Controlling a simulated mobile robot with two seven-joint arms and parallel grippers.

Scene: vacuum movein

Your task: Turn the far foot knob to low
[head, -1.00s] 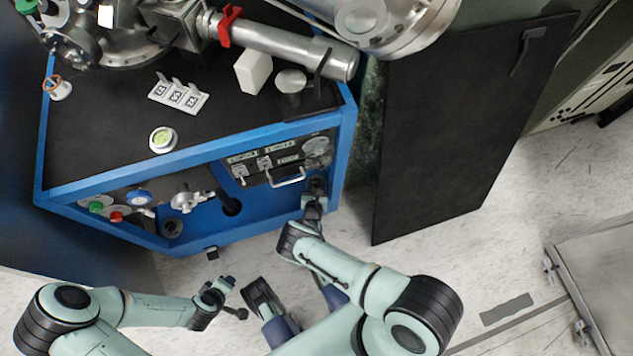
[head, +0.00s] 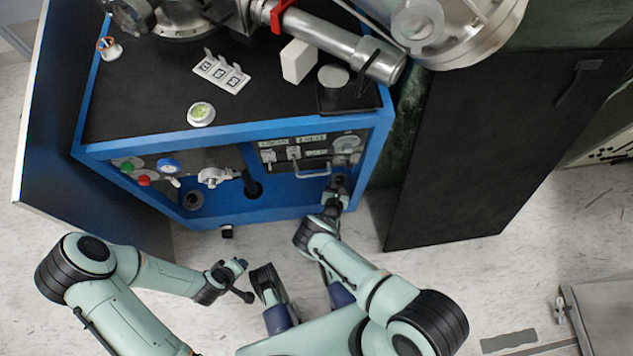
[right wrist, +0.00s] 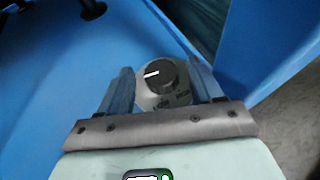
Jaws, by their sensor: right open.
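The foot knob shows in the right wrist view as a round black knob (right wrist: 155,76) with a white pointer line towards the left. It sits on a pale round base with small lettering, partly readable as "LOW" on the near side. My right gripper (right wrist: 158,66) is open, with one blue-grey finger on each side of the knob. I cannot tell whether they touch it. In the head view my right gripper (head: 338,184) is at the right end of the blue cart's lower front and hides the knob. My left gripper (head: 236,270) hangs above the floor, away from the cart.
The blue cart (head: 230,131) carries metal vacuum parts and a green-faced gauge (head: 201,113). A switch panel with a metal handle (head: 311,172) is above my right gripper. A black panel (head: 490,150) stands to the right. Pale floor is clear in front.

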